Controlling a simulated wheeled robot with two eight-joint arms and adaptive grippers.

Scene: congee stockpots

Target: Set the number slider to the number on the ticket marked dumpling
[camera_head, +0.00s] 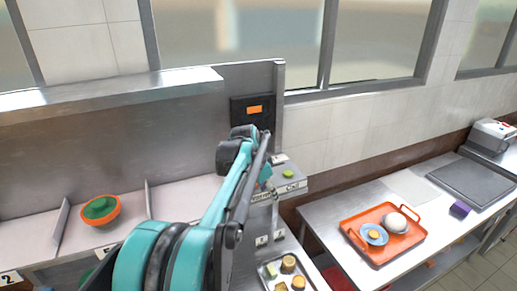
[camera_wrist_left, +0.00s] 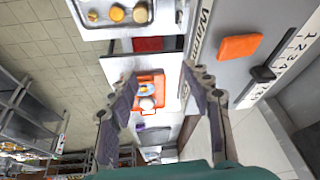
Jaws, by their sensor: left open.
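The number slider shows in the left wrist view as a black knob (camera_wrist_left: 262,75) on a white strip with numbers (camera_wrist_left: 285,68); the numbers are too small to read surely. My left gripper (camera_wrist_left: 163,88) is open, with nothing seen between its fingers. The slider lies to the right of the fingers, apart from them. In the head view the left arm hides much of the counter around its gripper (camera_head: 268,186). I cannot make out a ticket marked dumpling; a dark board with an orange patch (camera_head: 255,109) hangs on the steel wall. My right gripper is not in view.
A steel panel lettered "Warm" carries an orange block (camera_wrist_left: 240,46). A box lettered "Chill" (camera_head: 291,188) has a green piece on top. A tray of food pieces (camera_head: 266,284) sits near the arm. An orange tray (camera_head: 378,257) stands on the right counter. An orange bowl (camera_head: 115,216) is left.

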